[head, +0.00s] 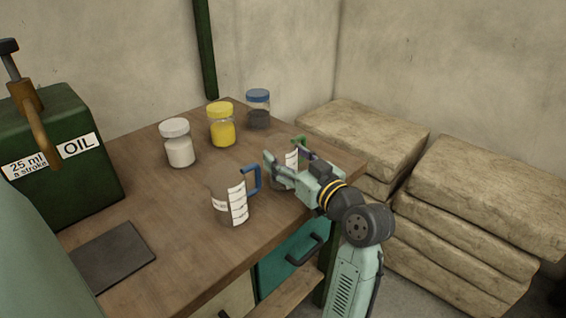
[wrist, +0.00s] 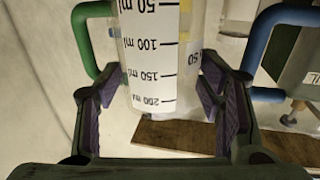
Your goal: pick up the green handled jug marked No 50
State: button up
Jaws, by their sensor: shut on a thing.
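The green-handled jug (head: 292,159) is a clear jug with a white millilitre scale, at the right part of the bench in the head view and partly hidden by my gripper (head: 284,164). In the wrist view the jug (wrist: 150,60) fills the space between my fingers (wrist: 155,100), its green handle at the left. A label partly reading "50" shows at its right side. My gripper is shut on the jug's body. I cannot tell whether its base touches the bench.
A blue-handled jug (head: 228,205) stands close by on the wooden bench (head: 150,200). Jars with white (head: 179,145), yellow (head: 222,126) and blue (head: 258,110) lids stand behind. A green oil box (head: 65,150) is at the left, stacked sacks (head: 460,215) at the right.

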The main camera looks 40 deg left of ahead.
aim_at(288, 148)
jog(key=shift+c, duration=1.3)
jog(key=shift+r, duration=0.2)
jog(key=shift+r, duration=0.6)
notch_tip(288, 148, up, 2)
jog(key=shift+s+d+r+b, duration=0.1)
jog(key=shift+s+d+b, duration=0.05)
jog(key=shift+b, duration=0.2)
jog(key=s+d+b, duration=0.5)
jog(key=s, duration=0.1)
jog(key=shift+s+b, duration=0.15)
jog(key=shift+b, duration=0.2)
